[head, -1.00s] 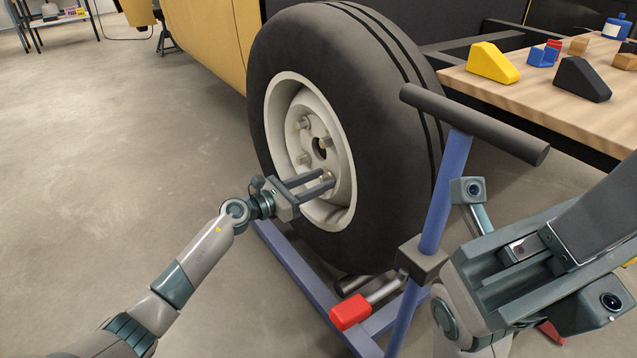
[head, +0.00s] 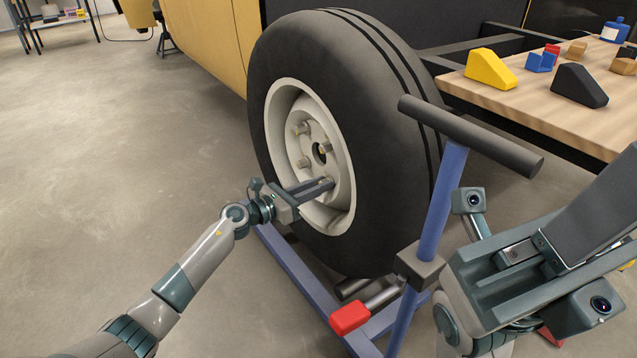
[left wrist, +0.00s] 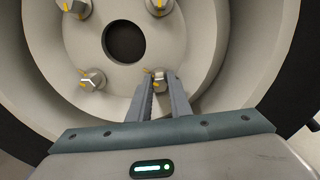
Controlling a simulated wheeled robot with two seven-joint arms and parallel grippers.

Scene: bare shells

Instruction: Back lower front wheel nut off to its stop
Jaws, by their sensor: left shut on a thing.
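The wheel (head: 375,150) is a large black tyre on a cream rim with several silver nuts around a dark centre hole. The lower front wheel nut (left wrist: 158,77) has an orange mark and sits between my left fingertips in the left wrist view. My left gripper (head: 331,183) reaches the wheel from the left, its two dark fingers shut on this nut. In the head view the fingers partly hide the nut. In the left wrist view the fingers (left wrist: 160,88) lie on either side of it. My right arm is at the lower right; its fingertips do not show.
A blue wheel trolley with a black T-handle (head: 470,137) and a red pedal (head: 350,318) stands under and right of the wheel. A wooden bench (head: 540,103) at the right bears a yellow wedge (head: 490,68) and a black wedge (head: 579,85). The floor at left is clear.

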